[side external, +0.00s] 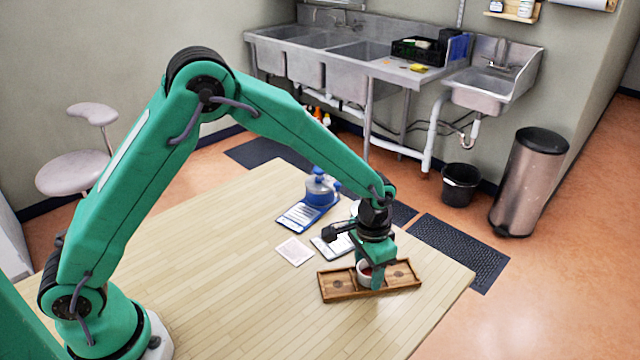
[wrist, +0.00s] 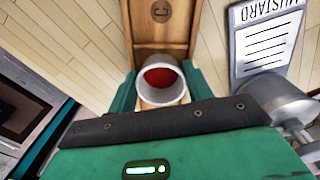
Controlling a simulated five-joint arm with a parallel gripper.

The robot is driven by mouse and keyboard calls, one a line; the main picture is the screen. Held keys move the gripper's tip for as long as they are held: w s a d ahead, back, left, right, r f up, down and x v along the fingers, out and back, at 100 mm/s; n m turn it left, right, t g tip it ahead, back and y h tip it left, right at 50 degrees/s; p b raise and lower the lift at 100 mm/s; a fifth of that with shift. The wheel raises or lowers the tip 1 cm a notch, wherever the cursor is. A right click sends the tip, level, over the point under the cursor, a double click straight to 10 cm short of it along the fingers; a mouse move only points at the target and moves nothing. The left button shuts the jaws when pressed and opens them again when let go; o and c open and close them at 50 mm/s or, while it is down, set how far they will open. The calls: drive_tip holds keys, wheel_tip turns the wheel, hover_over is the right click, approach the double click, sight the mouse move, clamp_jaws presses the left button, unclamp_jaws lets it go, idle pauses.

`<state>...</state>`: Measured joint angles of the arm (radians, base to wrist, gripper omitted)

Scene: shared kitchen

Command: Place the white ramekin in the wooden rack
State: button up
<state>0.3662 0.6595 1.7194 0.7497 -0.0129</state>
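The white ramekin (side external: 362,275), with red contents, is at the middle of the wooden rack (side external: 338,286). In the wrist view the ramekin (wrist: 181,87) sits between the two green fingers of my gripper (wrist: 162,88), which appear shut on it. My gripper (side external: 371,279) points down over the rack in the side view. The rack (wrist: 161,35) runs beneath, with a round mark "C" in one compartment. I cannot tell whether the ramekin's base rests on the rack floor; a finger hides part of it.
Behind the rack lie a mustard-labelled card (wrist: 268,42) and a pale card (side external: 294,251). A blue-and-grey container (side external: 320,188) stands on a blue labelled board (side external: 297,217). The table (side external: 220,260) is clear left of the rack; its right edge is close by.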

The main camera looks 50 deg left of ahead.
drive_tip(key=shift+o, duration=0.3)
drive_tip(key=shift+s+a+f, duration=0.1)
drive_tip(key=shift+s+f, duration=0.15)
drive_tip(key=shift+f, duration=0.35)
drive_tip(key=shift+o, duration=0.3)
drive_tip(key=shift+r, duration=0.45)
wheel_tip(320, 180, up, 12)
drive_tip(key=shift+r, duration=0.25)
drive_tip(key=shift+w, duration=0.1)
drive_tip(key=s+a+r+n+t, duration=0.2)
drive_tip(key=s+a+r, duration=0.7)
drive_tip(key=a+r, duration=0.15)
drive_tip(key=s+a+n+t, duration=0.1)
drive_tip(key=s+a, duration=0.2)
drive_tip(key=s, duration=0.4)
drive_tip(key=s+a+n+t, duration=0.1)
drive_tip(key=s+a+t, duration=0.1)
drive_tip(key=s, duration=0.5)
drive_tip(key=shift+a+r, duration=0.35)
drive_tip(key=shift+a, duration=0.55)
